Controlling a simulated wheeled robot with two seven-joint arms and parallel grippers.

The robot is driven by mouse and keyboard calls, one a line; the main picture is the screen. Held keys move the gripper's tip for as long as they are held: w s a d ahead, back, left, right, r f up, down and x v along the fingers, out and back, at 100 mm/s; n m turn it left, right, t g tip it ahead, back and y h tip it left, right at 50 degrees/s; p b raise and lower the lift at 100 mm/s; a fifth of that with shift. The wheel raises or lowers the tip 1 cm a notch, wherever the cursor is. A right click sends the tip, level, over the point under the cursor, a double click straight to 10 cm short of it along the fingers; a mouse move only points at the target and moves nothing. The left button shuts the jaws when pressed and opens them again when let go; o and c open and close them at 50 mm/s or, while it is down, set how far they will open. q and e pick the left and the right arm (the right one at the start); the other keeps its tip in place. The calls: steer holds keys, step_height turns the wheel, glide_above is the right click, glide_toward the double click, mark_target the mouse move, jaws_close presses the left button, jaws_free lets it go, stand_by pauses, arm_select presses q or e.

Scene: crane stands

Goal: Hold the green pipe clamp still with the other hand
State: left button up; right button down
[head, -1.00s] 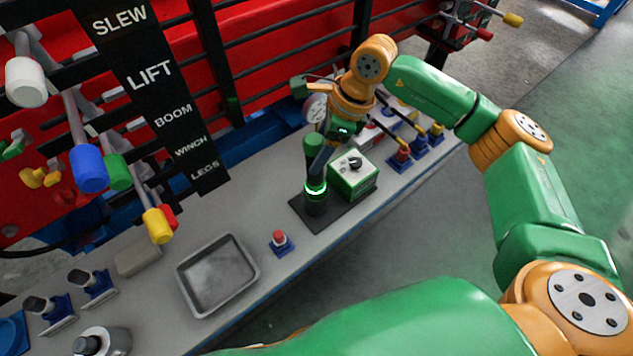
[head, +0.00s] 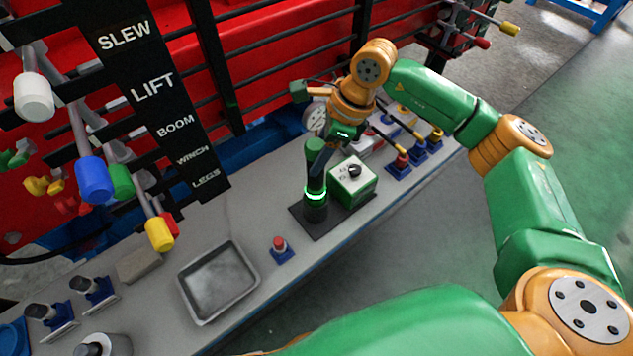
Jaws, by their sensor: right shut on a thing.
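My right gripper (head: 322,154) reaches down from the orange wrist at the middle of the head view. Its dark fingers are shut at the upper part of an upright dark post with a green top (head: 314,150). The post has a glowing green ring near its foot and stands on a black plate (head: 334,216). I cannot make out a green pipe clamp for certain. A small green piece (head: 299,91) shows behind the gripper, partly hidden by it. My left gripper is not in view.
A green box with a black knob (head: 353,181) stands right beside the post. A red button (head: 280,246) and a grey tray (head: 218,281) are on the bench to the left. Levers with coloured knobs (head: 92,179) stick out at the left. Several blue-based levers (head: 399,164) stand at the right.

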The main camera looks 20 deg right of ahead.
steer(key=shift+r+p, duration=3.45)
steer(key=shift+r, duration=1.8)
steer(key=shift+s+f, duration=0.1)
